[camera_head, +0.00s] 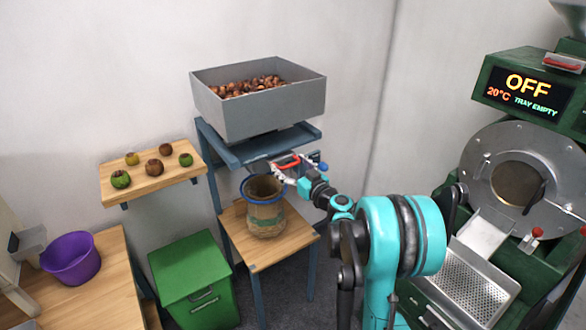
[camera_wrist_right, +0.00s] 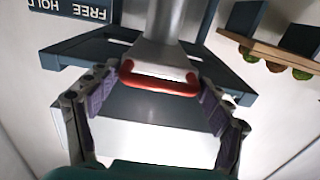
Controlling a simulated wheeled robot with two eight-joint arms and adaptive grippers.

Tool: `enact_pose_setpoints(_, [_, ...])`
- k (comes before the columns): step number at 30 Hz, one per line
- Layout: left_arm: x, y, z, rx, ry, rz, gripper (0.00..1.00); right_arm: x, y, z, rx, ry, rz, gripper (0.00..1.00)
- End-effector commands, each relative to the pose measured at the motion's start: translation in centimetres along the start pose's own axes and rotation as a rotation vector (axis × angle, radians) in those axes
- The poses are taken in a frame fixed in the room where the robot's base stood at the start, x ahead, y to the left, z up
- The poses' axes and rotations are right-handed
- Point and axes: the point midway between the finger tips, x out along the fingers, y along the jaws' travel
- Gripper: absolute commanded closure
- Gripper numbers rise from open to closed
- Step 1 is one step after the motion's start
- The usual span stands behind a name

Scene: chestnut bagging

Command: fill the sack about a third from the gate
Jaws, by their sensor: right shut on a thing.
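A burlap sack (camera_head: 265,216) with a blue rim and a green band stands upright on a low wooden shelf. Its open mouth faces up; how much is inside cannot be told. Above it, a grey hopper (camera_head: 262,112) holds brown chestnuts (camera_head: 245,86) on a blue frame. The gate's red handle (camera_head: 287,161) is at the hopper's underside, just above and right of the sack mouth. My right gripper (camera_head: 283,172) is shut on this handle; in the right wrist view the red handle (camera_wrist_right: 160,86) lies between its fingers. My left gripper is out of view.
A wall shelf (camera_head: 152,178) with several small round items is left of the hopper. A green cabinet (camera_head: 195,270) and a purple bowl (camera_head: 70,258) stand lower left. A green roaster (camera_head: 520,170) reading OFF stands right.

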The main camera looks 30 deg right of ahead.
Motion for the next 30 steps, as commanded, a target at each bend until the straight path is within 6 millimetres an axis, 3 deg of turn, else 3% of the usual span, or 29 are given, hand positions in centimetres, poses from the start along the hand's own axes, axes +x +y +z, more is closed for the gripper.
enact_pose_setpoints(2, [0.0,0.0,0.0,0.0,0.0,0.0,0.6,0.1,0.3,-0.2,0.004,0.002,0.006,0.72])
enact_pose_setpoints(3, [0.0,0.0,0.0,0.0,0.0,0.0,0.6,0.1,0.3,-0.2,0.004,0.002,0.006,0.18])
enact_pose_setpoints(4, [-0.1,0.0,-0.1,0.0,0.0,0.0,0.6,0.1,0.3,-0.2,0.005,0.002,0.006,0.12])
enact_pose_setpoints(13, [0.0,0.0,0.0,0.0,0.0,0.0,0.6,0.0,0.2,-0.1,0.003,0.002,0.003,0.12])
enact_pose_setpoints(17, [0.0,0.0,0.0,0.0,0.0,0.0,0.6,-1.0,0.2,-0.1,0.003,0.001,0.005,0.12])
enact_pose_setpoints(30, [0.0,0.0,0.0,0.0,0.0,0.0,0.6,-9.8,0.3,-0.1,0.004,0.001,0.007,0.12])
